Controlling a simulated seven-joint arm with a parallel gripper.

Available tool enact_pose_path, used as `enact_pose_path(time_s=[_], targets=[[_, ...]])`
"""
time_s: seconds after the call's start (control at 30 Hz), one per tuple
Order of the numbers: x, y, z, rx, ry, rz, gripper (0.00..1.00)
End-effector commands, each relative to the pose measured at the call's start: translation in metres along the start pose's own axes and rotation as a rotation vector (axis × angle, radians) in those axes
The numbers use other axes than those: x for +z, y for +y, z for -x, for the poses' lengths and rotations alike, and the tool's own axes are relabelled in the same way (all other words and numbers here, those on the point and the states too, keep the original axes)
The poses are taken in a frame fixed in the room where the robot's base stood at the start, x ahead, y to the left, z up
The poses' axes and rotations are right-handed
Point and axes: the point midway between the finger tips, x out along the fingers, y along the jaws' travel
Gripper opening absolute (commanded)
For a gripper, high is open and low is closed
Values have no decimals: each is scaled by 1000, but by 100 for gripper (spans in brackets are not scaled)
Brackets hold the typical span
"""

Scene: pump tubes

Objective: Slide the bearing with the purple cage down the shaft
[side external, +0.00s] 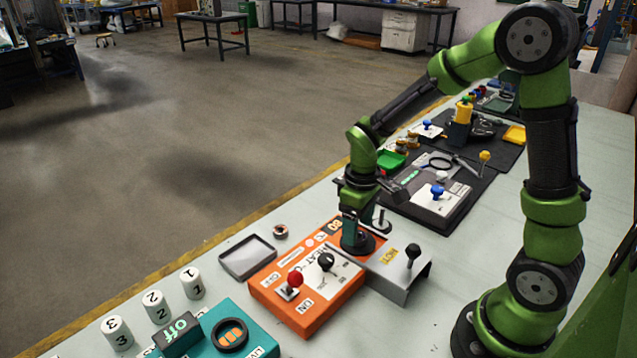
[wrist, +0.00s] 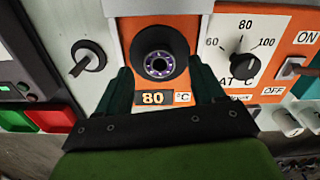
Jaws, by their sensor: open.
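The bearing with the purple cage (wrist: 160,64) sits inside a round black holder (wrist: 178,44) on the orange heater box in the wrist view. The black holder also shows under the gripper in the side external view (side external: 358,243), where the bearing itself is hidden. My gripper (wrist: 162,75) is low over the holder, with its teal fingers apart on either side of it. Whether the fingers touch the holder is unclear. A thin upright grey post (side external: 381,220) on a dark round base, possibly the shaft, stands just behind my gripper (side external: 357,238).
The orange heater box (side external: 310,305) has a black dial (side external: 326,262) and a red-knobbed switch (side external: 294,279); its display (wrist: 154,98) reads 80. A grey bracket with a black lever (side external: 412,255) adjoins it. A small ring (side external: 281,232) and a grey tray (side external: 247,270) lie left.

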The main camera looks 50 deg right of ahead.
Motion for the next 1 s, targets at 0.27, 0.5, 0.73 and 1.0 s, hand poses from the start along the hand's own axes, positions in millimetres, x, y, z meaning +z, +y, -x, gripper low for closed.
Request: enact_pose_path(time_s=[0.27, 0.5, 0.73, 1.0], targets=[[0, 0, -19, 0, 1, -1, 68], [-1, 0, -19, 0, 1, -1, 53], [-1, 0, -18, 0, 2, 0, 18], [-1, 0, -18, 0, 2, 0, 1]])
